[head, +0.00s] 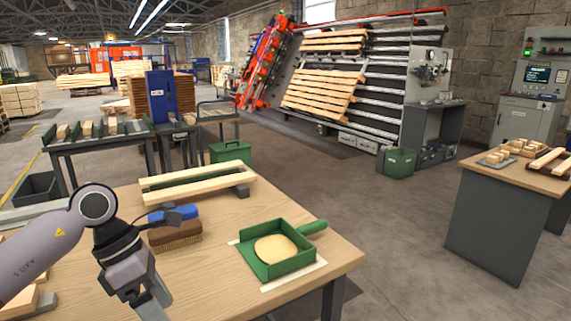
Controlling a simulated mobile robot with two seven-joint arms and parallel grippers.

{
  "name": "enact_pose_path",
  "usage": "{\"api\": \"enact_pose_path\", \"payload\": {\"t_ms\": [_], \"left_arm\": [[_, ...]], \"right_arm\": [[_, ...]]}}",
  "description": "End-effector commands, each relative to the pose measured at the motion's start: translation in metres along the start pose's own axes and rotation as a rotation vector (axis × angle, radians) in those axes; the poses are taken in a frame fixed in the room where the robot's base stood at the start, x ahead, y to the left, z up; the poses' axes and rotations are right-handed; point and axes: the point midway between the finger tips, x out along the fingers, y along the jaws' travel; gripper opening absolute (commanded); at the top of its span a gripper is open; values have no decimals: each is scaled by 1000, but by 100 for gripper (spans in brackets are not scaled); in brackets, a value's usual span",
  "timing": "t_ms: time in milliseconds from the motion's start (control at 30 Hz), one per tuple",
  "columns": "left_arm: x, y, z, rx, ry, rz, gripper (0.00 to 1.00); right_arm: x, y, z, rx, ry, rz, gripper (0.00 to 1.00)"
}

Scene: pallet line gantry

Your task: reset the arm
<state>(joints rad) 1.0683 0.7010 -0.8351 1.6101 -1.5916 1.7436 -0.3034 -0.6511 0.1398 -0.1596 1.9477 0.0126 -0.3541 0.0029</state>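My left arm comes in from the left edge. Its gripper (148,302) hangs over the front left of the wooden workbench (215,285), pointing down. The fingertips run towards the bottom edge of the picture, so I cannot tell whether it is open or shut. I see nothing held in it. A brush (175,233) with a blue top and brown bristles lies just beyond and to the right of the gripper, apparently apart from it. A green dustpan (262,270) holding a pale tan pile (277,249) lies further right on a white strip. My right gripper is not in view.
Wooden bars and a green strip (197,180) lie at the back of the bench. More wood pieces lie at its left. A second table (515,180) with wood blocks stands right, past open floor. A tilted pallet rack (335,80) stands behind.

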Motion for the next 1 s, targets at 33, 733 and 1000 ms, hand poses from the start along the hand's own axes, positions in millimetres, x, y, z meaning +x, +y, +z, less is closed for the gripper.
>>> {"api": "enact_pose_path", "payload": {"t_ms": [33, 733, 1000], "left_arm": [[18, -15, 12, 0, -70, -76, 83], [48, -91, 104, -999, -1217, -1163, 83], [97, -34, 29, -1806, -1466, -1382, 83]], "right_arm": [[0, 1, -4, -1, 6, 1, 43], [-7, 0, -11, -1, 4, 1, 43], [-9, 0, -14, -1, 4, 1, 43]]}}
